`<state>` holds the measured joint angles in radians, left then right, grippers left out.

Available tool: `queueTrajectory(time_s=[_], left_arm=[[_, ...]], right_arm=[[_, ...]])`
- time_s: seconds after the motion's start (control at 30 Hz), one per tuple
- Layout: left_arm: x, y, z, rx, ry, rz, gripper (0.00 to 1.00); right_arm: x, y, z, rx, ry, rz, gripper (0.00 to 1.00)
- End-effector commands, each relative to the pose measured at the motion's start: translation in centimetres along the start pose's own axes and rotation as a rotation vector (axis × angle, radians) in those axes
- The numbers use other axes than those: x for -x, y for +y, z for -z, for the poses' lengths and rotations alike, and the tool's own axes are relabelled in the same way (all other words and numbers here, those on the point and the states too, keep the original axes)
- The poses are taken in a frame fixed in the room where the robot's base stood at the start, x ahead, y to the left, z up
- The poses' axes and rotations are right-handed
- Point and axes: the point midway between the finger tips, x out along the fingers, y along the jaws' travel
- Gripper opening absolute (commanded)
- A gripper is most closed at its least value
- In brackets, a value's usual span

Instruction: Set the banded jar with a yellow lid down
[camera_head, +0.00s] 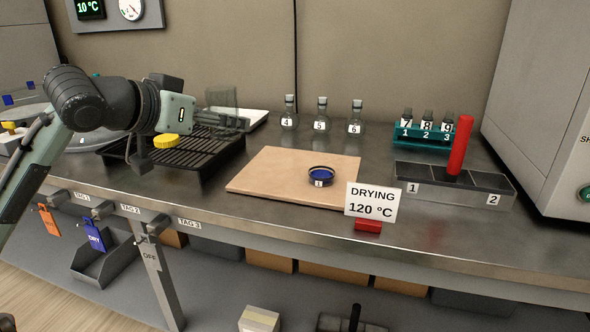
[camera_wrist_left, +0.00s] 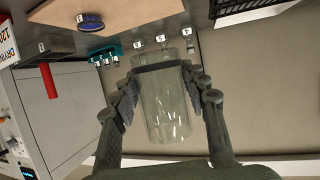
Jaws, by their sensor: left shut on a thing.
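My left gripper (camera_head: 208,119) is shut on a clear glass jar (camera_head: 222,97) behind the black rack. In the left wrist view the gripper (camera_wrist_left: 160,84) has a finger on each side of the jar (camera_wrist_left: 167,112), which has a dark band (camera_wrist_left: 157,66) near one end. I see no yellow lid on this jar. A yellow lid (camera_head: 166,141) shows at the black rack (camera_head: 190,160), below the gripper in the head view; whether anything is under it I cannot tell. My right gripper is not in view.
A tan board (camera_head: 265,180) with a blue dish (camera_head: 321,175) lies right of the rack. Stoppered flasks (camera_head: 322,115) stand behind it. A drying sign (camera_head: 372,201), a grey block (camera_head: 430,185) with a red post (camera_head: 460,145), and a teal vial rack (camera_head: 425,139) are further right.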

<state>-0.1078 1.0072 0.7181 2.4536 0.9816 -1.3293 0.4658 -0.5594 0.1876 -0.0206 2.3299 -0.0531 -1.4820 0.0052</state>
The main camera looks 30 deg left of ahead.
Motion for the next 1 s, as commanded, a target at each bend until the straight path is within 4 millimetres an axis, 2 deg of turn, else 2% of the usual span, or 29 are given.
queueTrajectory(time_s=[0.17, 0.3, 0.53, 0.63, 0.77, 0.9, 1.0], left_arm=[[-3.0, 0.4, -0.6, -0.002, -0.004, 0.002, 0.13], [-6.6, 0.9, -0.9, -0.001, -0.001, 0.002, 0.13], [-11.2, 1.6, -1.5, 0.003, 0.003, 0.001, 0.13], [-12.5, 1.8, -1.8, 0.003, 0.002, 0.001, 0.13], [-13.2, 1.9, -2.2, 0.001, 0.0, 0.001, 0.13], [-13.8, 1.9, -3.9, 0.001, -0.005, 0.001, 0.13], [-14.4, 1.9, -5.3, 0.001, -0.004, 0.001, 0.13]], right_arm=[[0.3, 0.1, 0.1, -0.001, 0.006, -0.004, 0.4], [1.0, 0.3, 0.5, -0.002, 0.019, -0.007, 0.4], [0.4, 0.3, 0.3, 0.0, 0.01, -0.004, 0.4], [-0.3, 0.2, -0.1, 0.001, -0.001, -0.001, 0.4], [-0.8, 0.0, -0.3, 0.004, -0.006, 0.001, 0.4], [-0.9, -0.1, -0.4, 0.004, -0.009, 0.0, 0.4], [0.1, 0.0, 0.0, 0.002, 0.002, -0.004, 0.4]])
